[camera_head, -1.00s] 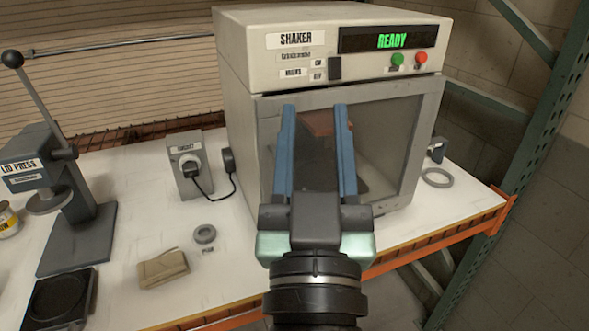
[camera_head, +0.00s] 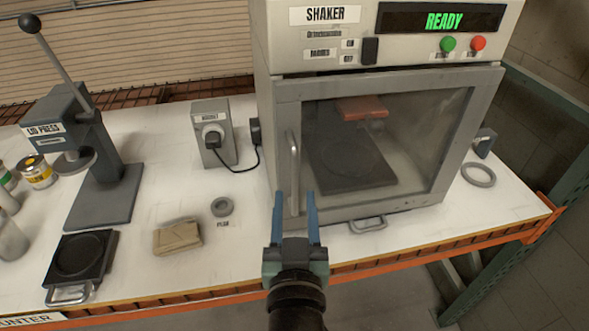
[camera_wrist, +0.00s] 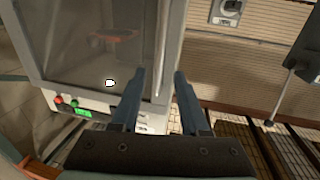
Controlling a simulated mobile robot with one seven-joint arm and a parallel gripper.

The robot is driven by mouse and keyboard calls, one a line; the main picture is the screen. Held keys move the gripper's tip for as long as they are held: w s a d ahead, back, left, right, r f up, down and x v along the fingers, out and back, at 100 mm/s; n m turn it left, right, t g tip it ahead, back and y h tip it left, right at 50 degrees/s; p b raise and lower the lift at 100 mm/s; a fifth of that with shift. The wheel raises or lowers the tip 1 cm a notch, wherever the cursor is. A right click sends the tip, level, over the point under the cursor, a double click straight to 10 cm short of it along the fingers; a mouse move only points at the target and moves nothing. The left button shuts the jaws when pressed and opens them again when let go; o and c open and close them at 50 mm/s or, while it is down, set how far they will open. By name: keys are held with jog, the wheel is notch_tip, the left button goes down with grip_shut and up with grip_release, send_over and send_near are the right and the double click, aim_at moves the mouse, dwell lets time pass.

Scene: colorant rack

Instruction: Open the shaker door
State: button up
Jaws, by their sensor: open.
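The shaker (camera_head: 285,60) stands at the back of the bench with a lit READY display. Its grey-framed glass door (camera_head: 455,140) is shut. The door's vertical bar handle (camera_head: 293,160) runs along the left side of the door. My gripper (camera_head: 294,196) is open and empty, its two blue fingers pointing at the lower end of the handle. In the wrist view the handle (camera_wrist: 163,45) appears ahead of the gap between the fingers (camera_wrist: 160,76). I cannot tell the remaining distance, but the fingers do not look closed around it.
A lid press (camera_head: 90,150) stands at left, and a socket box (camera_head: 211,135) with a cable sits left of the shaker. A small loop handle (camera_head: 368,224) projects below the door. Green rack post at right.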

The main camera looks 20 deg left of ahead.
aim_at(295, 180)
jog(key=p+x, duration=0.1)
jog(key=x, duration=0.5)
jog(key=shift+w, duration=0.1)
grip_shut()
dwell(1.3)
